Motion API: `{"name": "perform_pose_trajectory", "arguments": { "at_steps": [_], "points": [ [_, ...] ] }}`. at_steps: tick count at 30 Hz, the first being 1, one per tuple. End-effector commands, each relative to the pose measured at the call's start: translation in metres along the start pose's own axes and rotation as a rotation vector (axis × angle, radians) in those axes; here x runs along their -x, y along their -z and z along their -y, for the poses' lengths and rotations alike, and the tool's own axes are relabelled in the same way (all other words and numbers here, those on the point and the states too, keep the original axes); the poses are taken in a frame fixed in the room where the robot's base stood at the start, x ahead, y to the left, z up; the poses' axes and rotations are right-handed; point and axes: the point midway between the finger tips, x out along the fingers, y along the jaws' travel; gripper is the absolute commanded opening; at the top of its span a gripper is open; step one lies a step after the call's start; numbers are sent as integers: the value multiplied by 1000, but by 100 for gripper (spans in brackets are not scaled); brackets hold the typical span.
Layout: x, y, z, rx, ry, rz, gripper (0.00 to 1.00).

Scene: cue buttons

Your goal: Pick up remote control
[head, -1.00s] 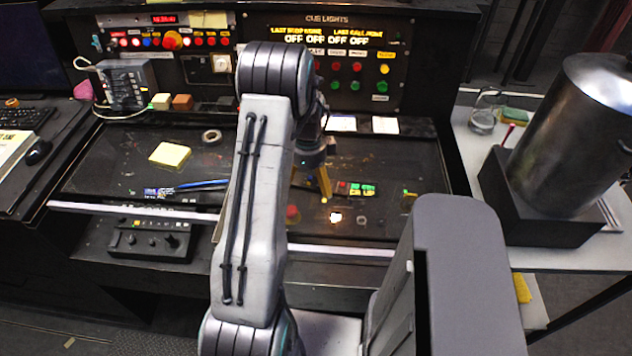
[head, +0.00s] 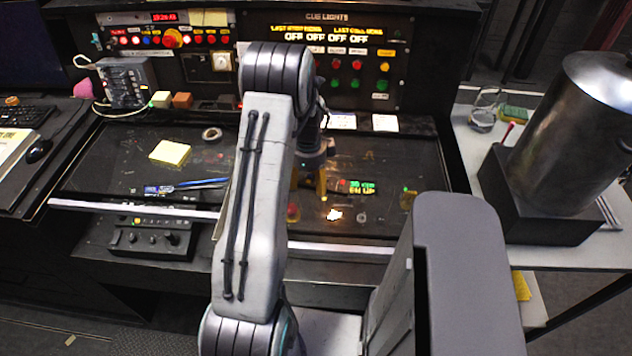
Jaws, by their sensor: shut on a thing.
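My gripper (head: 308,184) hangs low over the black desk, partly hidden behind my own arm. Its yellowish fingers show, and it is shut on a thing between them. A dark, narrow object with green and red lit-looking marks (head: 355,187) lies just right of the fingers and looks like the remote control. Its left end meets or passes behind the fingers; the exact contact is hidden. I cannot see clear space under it.
A yellow note pad (head: 169,152), a tape roll (head: 212,134) and blue pens (head: 205,184) lie on the desk's left. A red button (head: 293,212) is near the front edge. A metal urn (head: 585,130) stands at right. The cue light panel (head: 350,65) rises behind.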

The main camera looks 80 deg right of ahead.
Motion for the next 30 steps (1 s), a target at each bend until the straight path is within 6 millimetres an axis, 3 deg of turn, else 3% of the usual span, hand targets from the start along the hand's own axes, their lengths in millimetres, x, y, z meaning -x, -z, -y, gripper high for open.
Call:
{"name": "perform_pose_trajectory", "arguments": {
  "at_steps": [6, 17, 26, 30],
  "points": [
    [0, 0, 0, 0, 0, 0, 26],
    [4, 0, 1, 0, 2, 0, 26],
    [37, 0, 2, 0, 7, 1, 26],
    [53, 23, -8, -6, 4, 0, 26]
  ]
}}
